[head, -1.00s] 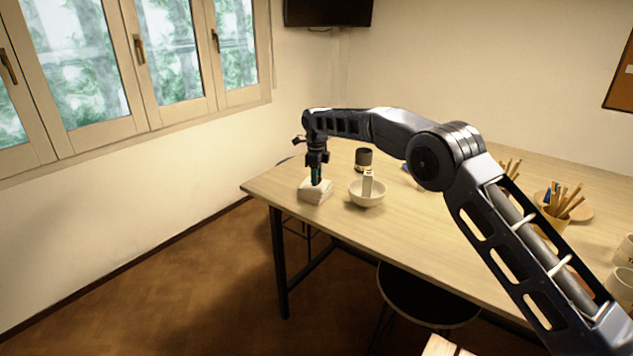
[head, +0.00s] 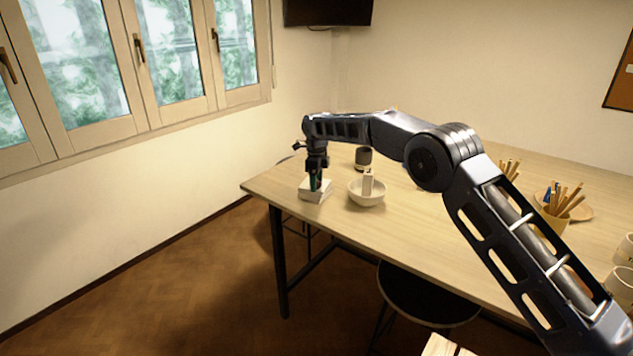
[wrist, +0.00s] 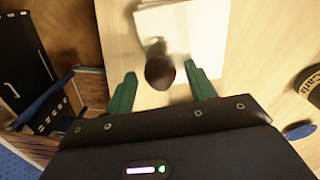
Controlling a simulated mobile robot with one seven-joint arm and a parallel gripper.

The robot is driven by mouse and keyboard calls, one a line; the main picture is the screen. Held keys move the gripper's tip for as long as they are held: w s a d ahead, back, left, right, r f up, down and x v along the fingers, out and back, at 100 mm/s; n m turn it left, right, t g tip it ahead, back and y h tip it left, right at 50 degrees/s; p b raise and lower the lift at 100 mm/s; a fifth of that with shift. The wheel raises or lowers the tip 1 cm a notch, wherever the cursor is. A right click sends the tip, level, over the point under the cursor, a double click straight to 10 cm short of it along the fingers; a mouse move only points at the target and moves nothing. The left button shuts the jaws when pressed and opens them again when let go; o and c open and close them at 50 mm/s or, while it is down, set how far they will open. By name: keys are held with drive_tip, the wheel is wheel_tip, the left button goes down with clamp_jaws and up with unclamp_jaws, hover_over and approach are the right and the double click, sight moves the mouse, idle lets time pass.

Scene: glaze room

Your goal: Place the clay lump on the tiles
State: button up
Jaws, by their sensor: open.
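The tiles (head: 314,195) are a low white stack at the near left corner of the table. They also show in the wrist view (wrist: 200,25). The clay lump (wrist: 160,72) is a small dark brown round piece, seen between my fingertips at the near edge of the tiles. Whether it rests fully on them I cannot tell. In the head view the lump is hidden or too small to make out. My gripper (head: 316,184) points down just over the tiles. Its green fingers are open in the wrist view, with visible room on each side of the lump.
A white bowl (head: 367,193) with a pale block in it stands close to the right of the tiles. A dark jar (head: 363,157) stands behind. Pencil pots and mugs (head: 620,285) are at the right. A dark stool (head: 428,297) stands by the table's front.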

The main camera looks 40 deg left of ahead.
wheel_tip(320, 180, up, 12)
drive_tip(key=shift+r, duration=0.15)
idle(0.4)
